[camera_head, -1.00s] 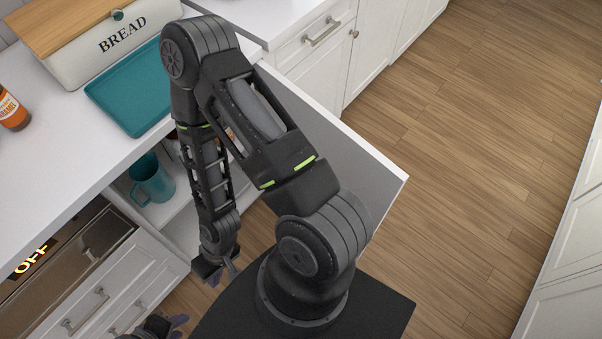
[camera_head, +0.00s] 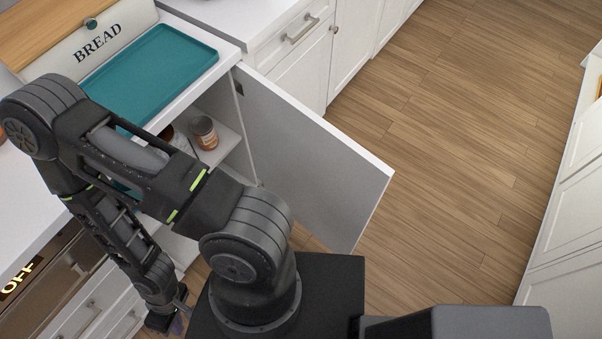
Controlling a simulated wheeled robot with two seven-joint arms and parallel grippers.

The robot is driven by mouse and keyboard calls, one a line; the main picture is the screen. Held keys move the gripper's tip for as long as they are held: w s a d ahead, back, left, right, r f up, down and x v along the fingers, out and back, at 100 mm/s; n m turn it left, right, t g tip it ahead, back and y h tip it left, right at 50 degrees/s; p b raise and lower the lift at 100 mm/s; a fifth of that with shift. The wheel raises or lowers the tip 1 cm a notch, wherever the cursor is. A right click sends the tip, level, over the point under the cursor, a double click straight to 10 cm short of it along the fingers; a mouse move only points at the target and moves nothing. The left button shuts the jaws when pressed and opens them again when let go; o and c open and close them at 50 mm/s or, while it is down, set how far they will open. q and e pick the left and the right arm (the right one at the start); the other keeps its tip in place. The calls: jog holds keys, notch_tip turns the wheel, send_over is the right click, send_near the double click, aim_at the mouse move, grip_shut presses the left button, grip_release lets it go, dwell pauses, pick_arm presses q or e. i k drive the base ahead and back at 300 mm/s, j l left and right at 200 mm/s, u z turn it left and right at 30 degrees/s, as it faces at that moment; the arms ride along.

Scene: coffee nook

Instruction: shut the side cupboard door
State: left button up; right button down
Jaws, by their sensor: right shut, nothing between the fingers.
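The side cupboard door (camera_head: 305,165) stands wide open. Its pale inner face is toward me and its free end points right and toward me over the floor. The cupboard's open shelf (camera_head: 229,143) shows left of the door, with a brown jar (camera_head: 204,134) on it. My right arm covers much of the opening. My right gripper (camera_head: 174,322) is low at the bottom left, near the drawer fronts, shut and empty. It is well left of the door and apart from it. My left gripper is out of view.
A teal tray (camera_head: 155,72) and a bread box (camera_head: 100,40) stand on the white counter (camera_head: 25,205). Cabinets with handles (camera_head: 301,28) continue behind the door. Wooden floor (camera_head: 450,150) is clear to the right, up to white cabinets (camera_head: 572,240).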

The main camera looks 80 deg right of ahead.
aim_at(332, 186)
jog(key=k+u, duration=0.7)
jog(key=k+j+u, duration=0.15)
jog(key=k+u, duration=0.2)
jog(key=k+l+u, duration=0.1)
jog(key=k+u, duration=0.3)
jog(key=k, duration=0.15)
jog(key=k+u, duration=0.4)
jog(key=k, duration=0.2)
jog(key=k+z, duration=0.1)
jog(key=k, duration=0.2)
jog(key=z, duration=2.3)
jog(key=l, duration=0.6)
jog(key=i+l+u, duration=0.1)
jog(key=l, duration=0.5)
